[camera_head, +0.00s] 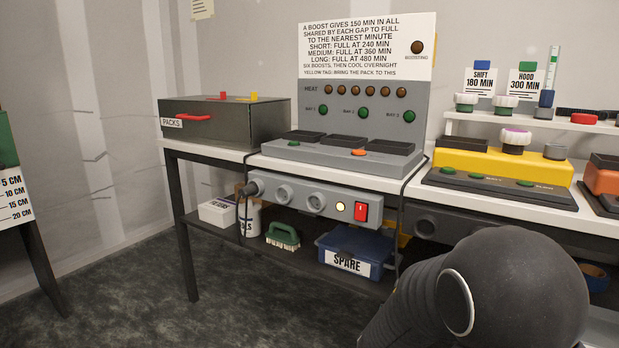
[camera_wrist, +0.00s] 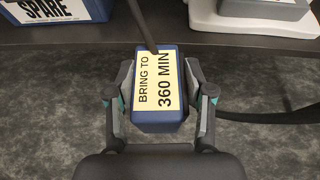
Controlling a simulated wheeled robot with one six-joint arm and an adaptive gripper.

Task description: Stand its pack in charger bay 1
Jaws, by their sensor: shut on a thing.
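My gripper (camera_wrist: 159,80) is shut on a blue pack (camera_wrist: 158,127), one finger on each side. The pack has a yellow tag (camera_wrist: 152,95) reading "BRING TO 360 MIN". It is held over the dark floor, and a dark cable crosses in front of its far end. In the head view my gripper and the pack are hidden or out of frame. The grey charger (camera_head: 340,155) stands on the bench there, with three dark bay tops in a row. The left one, under the "BAY 1" label, is bay 1 (camera_head: 305,136); no pack stands on it.
The charger's sign panel (camera_head: 366,47) rises behind it. A PACKS box (camera_head: 225,120) is on the left, a yellow unit (camera_head: 500,166) on the right. Under the bench are a grey cable panel (camera_head: 300,198) and a blue SPARE bin (camera_head: 355,245). Dark cables hang at the bench front.

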